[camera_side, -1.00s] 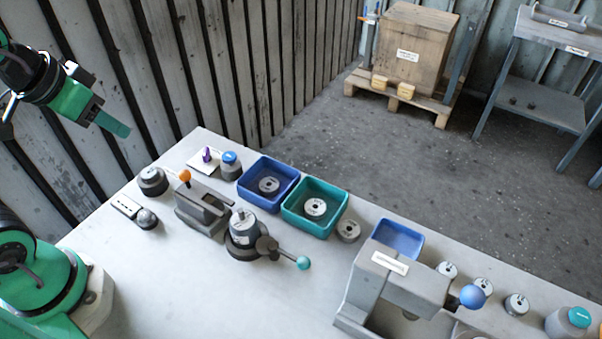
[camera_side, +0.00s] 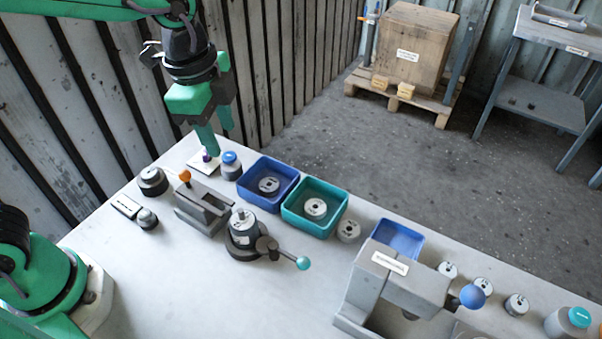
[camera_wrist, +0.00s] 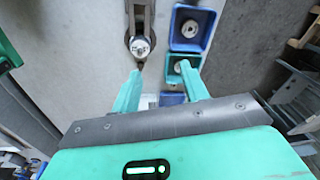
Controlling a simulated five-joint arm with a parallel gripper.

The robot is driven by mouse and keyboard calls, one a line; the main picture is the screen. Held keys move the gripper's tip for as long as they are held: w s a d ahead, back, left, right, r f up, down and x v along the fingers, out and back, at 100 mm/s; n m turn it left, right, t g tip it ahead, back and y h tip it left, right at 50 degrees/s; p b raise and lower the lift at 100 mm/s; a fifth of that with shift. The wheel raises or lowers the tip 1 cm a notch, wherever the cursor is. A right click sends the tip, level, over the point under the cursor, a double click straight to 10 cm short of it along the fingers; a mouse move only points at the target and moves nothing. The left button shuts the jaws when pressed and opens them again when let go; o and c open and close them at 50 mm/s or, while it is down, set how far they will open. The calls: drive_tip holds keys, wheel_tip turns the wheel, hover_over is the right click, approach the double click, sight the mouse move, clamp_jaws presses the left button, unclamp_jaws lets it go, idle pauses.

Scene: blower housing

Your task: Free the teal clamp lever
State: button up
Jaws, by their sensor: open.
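The teal clamp lever (camera_side: 284,256) is a dark arm with a teal ball end. It reaches right and toward the front from a round clamp base (camera_side: 243,240) with a grey cylindrical part (camera_side: 242,222) on it. My gripper (camera_side: 217,140) is open and empty, pointing down at the back left of the table, above and well apart from the lever. In the wrist view, my gripper (camera_wrist: 162,70) has its fingers spread. The grey part (camera_wrist: 139,46) shows just beyond the left fingertip; that finger seems to hide most of the lever.
A vise with an orange ball (camera_side: 184,175) stands left of the clamp. A blue tray (camera_side: 250,186) and a teal tray (camera_side: 336,213) lie behind it. A grey press (camera_side: 390,285) with a blue ball stands right. The table front is clear.

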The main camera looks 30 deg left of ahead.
drive_tip(key=d+f+m+g+y, duration=0.1)
drive_tip(key=d+f+m, duration=0.2)
drive_tip(key=d, duration=0.2)
drive_tip(key=d+f+m+g, duration=0.1)
drive_tip(key=d+f+m, duration=0.1)
drive_tip(key=d+m, duration=0.3)
drive_tip(key=m+y, duration=0.1)
drive_tip(key=m, duration=0.3)
hover_over(305, 260)
drive_tip(key=w+d, duration=0.1)
wheel_tip(305, 260, down, 6)
drive_tip(key=shift+g, duration=0.3)
drive_tip(key=shift+s+a+f, duration=0.15)
drive_tip(key=shift+f, duration=1.2)
drive_tip(key=shift+s+a+f, duration=0.15)
drive_tip(key=shift+a+f, duration=0.05)
drive_tip(key=shift+f, duration=1.15)
drive_tip(key=shift+s+a+f, duration=0.15)
drive_tip(key=shift+f, duration=1.2)
clamp_jaws()
